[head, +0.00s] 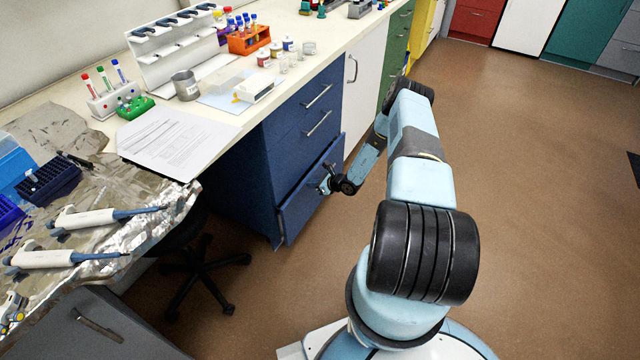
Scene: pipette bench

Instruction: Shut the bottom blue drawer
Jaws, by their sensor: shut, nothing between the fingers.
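The blue drawer unit (262,165) stands under the bench, with its two upper drawers (318,110) flush. The bottom blue drawer (298,208) stands out a little from the unit, its front ahead of the drawers above. My gripper (325,186) is at the front of the bottom drawer, near its handle. The fingers are shut with nothing seen between them. The gripper is small in the view, and I cannot tell whether it touches the drawer front or the handle.
A dark wheeled stool (200,262) stands left of the drawer, under the bench. The benchtop (215,125) holds papers, pipettes, racks and small bottles. A white cabinet (366,75) adjoins the blue unit on the right. The brown floor (540,200) to the right is clear.

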